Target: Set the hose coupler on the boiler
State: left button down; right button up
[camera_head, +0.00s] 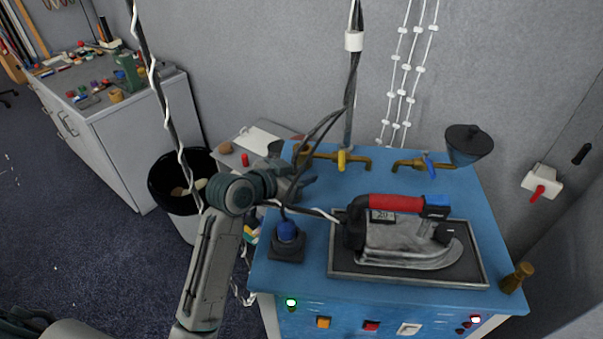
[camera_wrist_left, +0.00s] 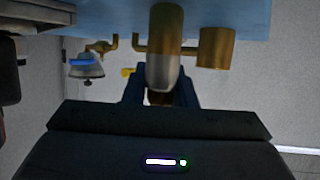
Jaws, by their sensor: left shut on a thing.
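The boiler (camera_head: 390,190) is a blue-topped cabinet with an iron on it and brass pipework at its back edge. My left gripper (camera_head: 304,182) is over its back left part, close to the left end of the brass pipe. In the left wrist view, where the blue top shows at the upper edge, my left gripper (camera_wrist_left: 160,98) is shut on a brass and silver cylinder, which looks like the hose coupler (camera_wrist_left: 163,70). In the head view the gripper and cables hide the coupler. I cannot tell whether it touches the boiler. My right gripper is not in view.
A red-handled iron (camera_head: 410,240) rests in a tray on the boiler. Brass taps with yellow (camera_head: 341,160) and blue handles stand at the back. A dark cable (camera_head: 353,80) hangs near the gripper. A black bin (camera_head: 170,185) stands left.

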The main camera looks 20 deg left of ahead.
pick_arm(q)
jog(key=shift+s+f, duration=0.1)
jog(key=shift+f, duration=0.3)
jog(key=c, duration=1.2)
grip_release()
jog(key=shift+r, duration=0.1)
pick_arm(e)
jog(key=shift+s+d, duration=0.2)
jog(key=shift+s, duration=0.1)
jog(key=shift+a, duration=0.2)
pick_arm(q)
jog(key=shift+a+r, duration=0.1)
jog(key=shift+a, duration=0.05)
jog(key=b+v, duration=0.2)
jog(key=v, duration=0.7)
jog(key=shift+s+a+b, duration=0.1)
jog(key=shift+b, duration=0.2)
jog(key=shift+v, duration=1.3)
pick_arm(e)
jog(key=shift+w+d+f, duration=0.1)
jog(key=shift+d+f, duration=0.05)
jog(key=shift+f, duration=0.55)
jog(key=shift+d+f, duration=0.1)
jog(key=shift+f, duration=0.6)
